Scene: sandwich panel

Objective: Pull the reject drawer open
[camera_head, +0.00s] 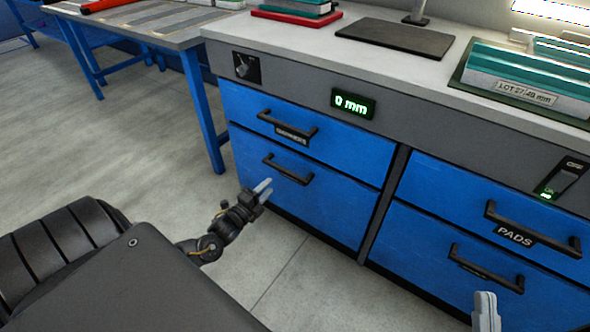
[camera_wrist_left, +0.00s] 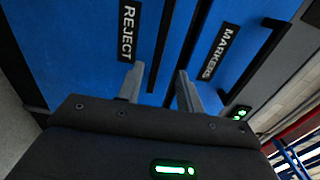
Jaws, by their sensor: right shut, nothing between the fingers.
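The reject drawer (camera_head: 315,205) is the lower blue drawer of the left stack and looks shut. Its dark bar handle (camera_head: 287,169) shows in the head view. In the left wrist view the REJECT label (camera_wrist_left: 127,32) is readable, with the handle (camera_wrist_left: 159,48) beside it. My left gripper (camera_head: 265,187) is open and empty, in front of the drawer, below and left of the handle in the head view. In the left wrist view its fingers (camera_wrist_left: 157,78) point at the drawer, either side of the handle's line; contact is not visible. My right gripper (camera_head: 485,297) is shut at bottom right.
The markers drawer (camera_head: 345,142) is just above, its handle (camera_head: 287,123) protruding. The pads drawer (camera_head: 440,197) and another drawer (camera_head: 430,250) stand to the right. The worktop (camera_head: 300,42) overhangs above. A blue-legged table (camera_head: 165,35) is at upper left. Floor in front is clear.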

